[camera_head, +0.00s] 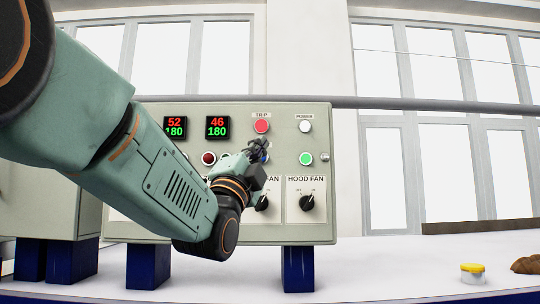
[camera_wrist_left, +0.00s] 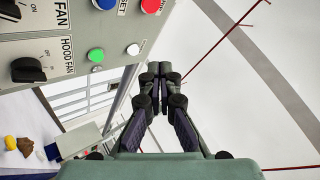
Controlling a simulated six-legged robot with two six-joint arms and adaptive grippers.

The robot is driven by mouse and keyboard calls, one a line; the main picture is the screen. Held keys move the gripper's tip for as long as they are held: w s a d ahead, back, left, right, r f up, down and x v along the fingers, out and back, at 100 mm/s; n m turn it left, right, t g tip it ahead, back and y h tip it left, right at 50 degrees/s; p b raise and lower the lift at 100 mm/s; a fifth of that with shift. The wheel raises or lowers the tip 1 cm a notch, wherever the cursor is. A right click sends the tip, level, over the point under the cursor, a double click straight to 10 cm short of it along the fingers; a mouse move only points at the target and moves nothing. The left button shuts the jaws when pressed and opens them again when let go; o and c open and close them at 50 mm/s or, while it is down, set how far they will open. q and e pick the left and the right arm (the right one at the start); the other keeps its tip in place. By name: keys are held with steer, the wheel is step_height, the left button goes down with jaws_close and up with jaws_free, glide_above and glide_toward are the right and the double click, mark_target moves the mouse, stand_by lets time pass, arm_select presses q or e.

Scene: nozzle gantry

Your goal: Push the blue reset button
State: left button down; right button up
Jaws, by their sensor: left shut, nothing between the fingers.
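The blue reset button (camera_wrist_left: 105,3) shows at the top edge of the left wrist view, partly cut off, with the end of its label beside it. In the head view it sits under the red TRIP button (camera_head: 261,126), mostly hidden behind my left gripper (camera_head: 259,146). The red button also shows in the left wrist view (camera_wrist_left: 150,5). My left gripper is shut and empty, its fingertips in front of the panel close to the blue button. In the left wrist view the closed fingertips (camera_wrist_left: 160,69) appear off the panel's edge; contact cannot be told. My right gripper is out of view.
The grey control panel (camera_head: 322,225) carries a white button (camera_head: 305,126), a green button (camera_head: 306,159), a HOOD FAN knob (camera_head: 307,203) and two digital displays (camera_head: 217,127). A yellow-lidded jar (camera_head: 472,273) stands at right on the white table (camera_head: 400,262).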

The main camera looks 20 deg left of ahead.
arm_select(q)
steer(key=w+a+p, duration=0.3)
steer(key=w+p, duration=0.1)
steer(key=w, duration=0.5)
steer(key=shift+w+f+p, duration=0.2)
steer(key=shift+p, duration=0.1)
stand_by(1.3)
